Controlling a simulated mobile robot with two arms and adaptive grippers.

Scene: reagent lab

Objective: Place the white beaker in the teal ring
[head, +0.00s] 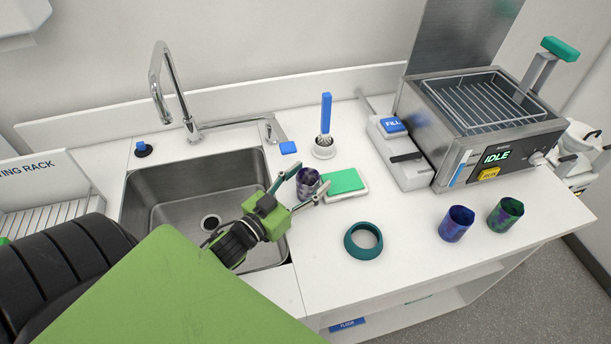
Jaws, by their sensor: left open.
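The teal ring (364,241) lies flat and empty on the white counter, right of the sink. No white beaker shows. A dark purple patterned cup (308,184) stands on the counter behind the ring and to its left. My left gripper (308,180) is open, with its fingers on either side of this cup; I cannot tell whether they touch it. Two more patterned cups, one blue-purple (456,224) and one green-purple (505,215), stand to the right of the ring. My right gripper is not in view.
A green sponge-like block (344,183) sits on a white holder close to the gripper. A blue-handled brush (326,125) stands behind it. The steel sink (140,206) is at left, a machine reading IDLE (497,157) at right. Counter around the ring is clear.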

